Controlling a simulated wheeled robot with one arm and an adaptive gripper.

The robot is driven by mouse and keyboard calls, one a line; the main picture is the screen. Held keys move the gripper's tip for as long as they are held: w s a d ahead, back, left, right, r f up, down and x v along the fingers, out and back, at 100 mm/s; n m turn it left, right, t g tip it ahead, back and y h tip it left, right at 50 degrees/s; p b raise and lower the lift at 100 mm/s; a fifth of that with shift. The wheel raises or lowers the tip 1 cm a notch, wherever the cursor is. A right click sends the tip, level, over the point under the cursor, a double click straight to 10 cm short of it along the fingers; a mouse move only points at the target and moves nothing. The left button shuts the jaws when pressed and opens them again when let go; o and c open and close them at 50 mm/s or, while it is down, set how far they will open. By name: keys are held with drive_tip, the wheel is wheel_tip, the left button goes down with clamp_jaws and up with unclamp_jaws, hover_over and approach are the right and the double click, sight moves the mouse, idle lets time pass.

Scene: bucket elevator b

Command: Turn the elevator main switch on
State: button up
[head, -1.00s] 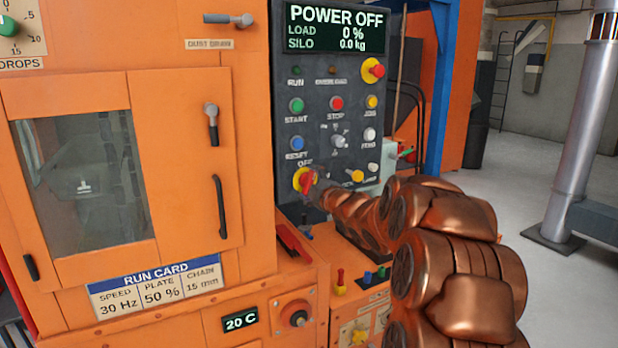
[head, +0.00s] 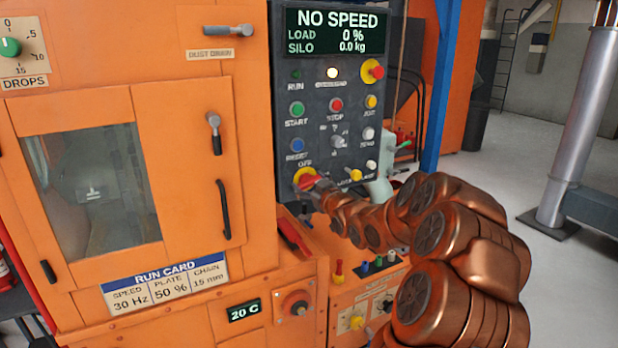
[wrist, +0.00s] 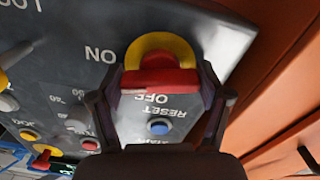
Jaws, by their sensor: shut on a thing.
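The main switch (head: 304,179) is a red handle on a yellow round plate at the lower left of the dark control panel (head: 300,230). In the wrist view the red handle (wrist: 160,82) lies between the fingers of my gripper (wrist: 160,90), which is shut on it. The words ON and OFF show beside the plate. In the head view my gripper (head: 322,187) reaches the switch from the right and hides part of it. The display (head: 336,30) reads NO SPEED, load 0 %, silo 0.0 kg.
Above the switch are the blue reset button (head: 297,145), the green start button (head: 296,109) and the red stop button (head: 336,105). A red and yellow emergency button (head: 373,70) is at the upper right. The orange cabinet door (head: 180,180) stands left of the panel.

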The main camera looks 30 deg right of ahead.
drive_tip(key=shift+m+p, duration=0.65)
drive_tip(key=shift+m, duration=0.85)
drive_tip(key=o, duration=1.1)
drive_tip(key=shift+s+a, duration=0.2)
drive_tip(key=shift+s, duration=1.8)
drive_tip(key=shift+s+a, duration=0.15)
drive_tip(key=shift+s, duration=1.8)
drive_tip(key=shift+s+a, duration=0.2)
drive_tip(key=shift+s, duration=1.8)
